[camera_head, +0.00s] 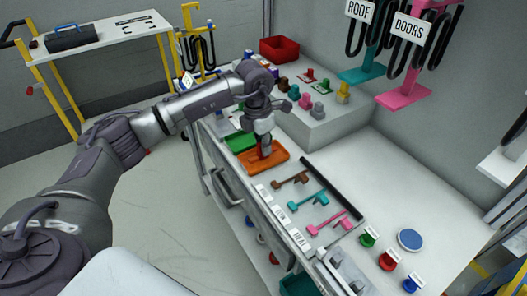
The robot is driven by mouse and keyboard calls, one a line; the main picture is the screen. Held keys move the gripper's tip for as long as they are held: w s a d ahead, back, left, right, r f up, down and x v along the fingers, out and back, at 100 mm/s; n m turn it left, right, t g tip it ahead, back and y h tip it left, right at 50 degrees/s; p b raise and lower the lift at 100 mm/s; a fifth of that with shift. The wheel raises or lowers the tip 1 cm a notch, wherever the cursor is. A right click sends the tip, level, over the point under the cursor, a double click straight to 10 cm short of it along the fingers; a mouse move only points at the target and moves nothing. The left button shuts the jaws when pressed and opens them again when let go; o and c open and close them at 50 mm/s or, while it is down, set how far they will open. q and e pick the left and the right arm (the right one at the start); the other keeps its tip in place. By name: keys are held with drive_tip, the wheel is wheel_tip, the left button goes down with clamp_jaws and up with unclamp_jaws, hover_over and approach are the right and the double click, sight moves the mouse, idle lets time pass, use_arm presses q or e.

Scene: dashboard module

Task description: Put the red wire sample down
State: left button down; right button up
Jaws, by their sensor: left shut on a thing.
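My left gripper (265,150) points down over the orange tray (278,164) near the left end of the bench. Its fingers are shut on a small red piece, apparently the red wire sample (264,156), which is mostly hidden by the fingers. The piece is at the tray, but I cannot tell whether it touches the bottom. My right gripper is not in view.
A green tray (238,142) lies beside the orange one. Brown, teal and pink (329,225) parts lie in front of a black bar. A raised grey block (317,125) behind carries several coloured pieces, and a red bin (280,49) stands farther back.

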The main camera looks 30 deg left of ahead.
sight(259, 145)
use_arm(q)
drive_tip(key=shift+f, duration=0.3)
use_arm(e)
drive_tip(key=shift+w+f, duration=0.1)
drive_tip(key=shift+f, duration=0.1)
use_arm(q)
drive_tip(key=shift+f, duration=0.2)
drive_tip(key=c, duration=1.1)
unclamp_jaws()
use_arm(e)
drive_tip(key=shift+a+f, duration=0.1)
use_arm(q)
drive_tip(key=shift+r, duration=0.25)
wheel_tip(259, 145, up, 12)
drive_tip(key=s, duration=0.1)
drive_tip(key=shift+a, duration=0.3)
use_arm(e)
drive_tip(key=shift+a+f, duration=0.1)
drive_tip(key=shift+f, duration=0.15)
use_arm(q)
drive_tip(key=shift+s+f, duration=0.1)
